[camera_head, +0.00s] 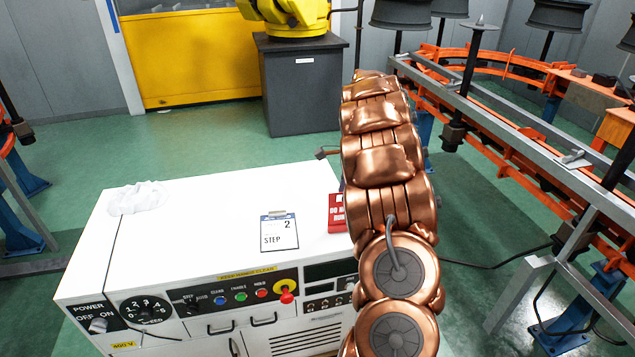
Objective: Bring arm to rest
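My copper-coloured arm (385,155) rises from the bottom of the head view, right of centre, and reaches up and away to about the yellow robot's pedestal in the picture. It passes in front of the right end of a white control cabinet (190,225) and hides part of it. I cannot tell whether the arm touches the cabinet. My gripper does not show; the far end of the arm is foreshortened. A small dark piece (325,152) sticks out left of the arm, and I cannot tell what it is.
The cabinet top holds a white cloth (138,198), a clipboard (279,231) and a red box (337,213). An orange conveyor rail (520,135) with spindles (470,75) runs along the right. A yellow robot (290,15) stands on a grey pedestal (300,85). Green floor (200,145) is open behind the cabinet.

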